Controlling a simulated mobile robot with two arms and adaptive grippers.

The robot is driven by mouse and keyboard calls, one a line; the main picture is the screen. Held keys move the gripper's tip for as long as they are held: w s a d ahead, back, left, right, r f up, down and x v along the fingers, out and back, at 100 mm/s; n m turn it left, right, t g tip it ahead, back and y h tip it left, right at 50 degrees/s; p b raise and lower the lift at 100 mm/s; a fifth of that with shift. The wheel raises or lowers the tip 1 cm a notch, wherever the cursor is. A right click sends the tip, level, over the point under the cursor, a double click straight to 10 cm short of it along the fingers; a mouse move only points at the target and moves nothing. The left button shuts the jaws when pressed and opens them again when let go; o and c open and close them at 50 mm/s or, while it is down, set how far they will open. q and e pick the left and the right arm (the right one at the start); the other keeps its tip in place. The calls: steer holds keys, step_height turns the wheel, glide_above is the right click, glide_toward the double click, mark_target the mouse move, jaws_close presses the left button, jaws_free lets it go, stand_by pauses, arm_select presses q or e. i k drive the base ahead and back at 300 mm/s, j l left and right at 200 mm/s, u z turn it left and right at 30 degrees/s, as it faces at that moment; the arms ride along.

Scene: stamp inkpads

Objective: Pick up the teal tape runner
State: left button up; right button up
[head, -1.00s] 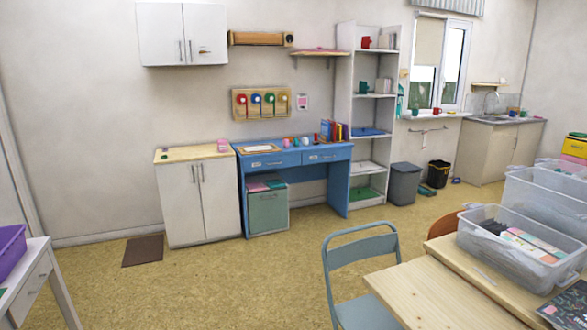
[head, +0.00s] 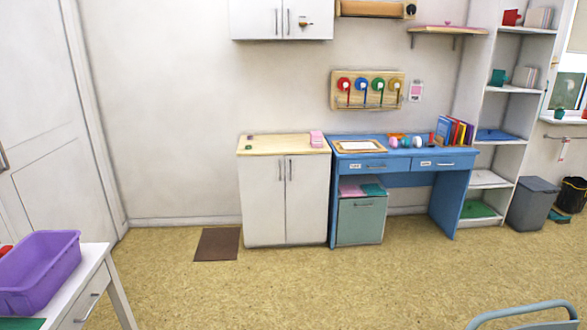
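A small teal item (head: 405,142) lies among several small coloured things on the top of the blue desk (head: 350,139) against the far wall. It may be the teal tape runner, but it is too small for me to be sure of its shape. Neither of my grippers shows in the head view.
A white cabinet (head: 264,200) stands left of the desk, with a brown mat (head: 217,244) beside it. A chair back (head: 520,312) is at the lower right. A white table (head: 98,258) with a purple bin (head: 40,270) is at the left. The floor between is clear.

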mark_target(405, 142)
steer(key=i+z, duration=0.1)
steer(key=i, duration=0.85)
steer(key=i+j, duration=0.2)
steer(key=i, duration=0.8)
steer(key=l+z, duration=0.05)
steer(key=l, duration=0.05)
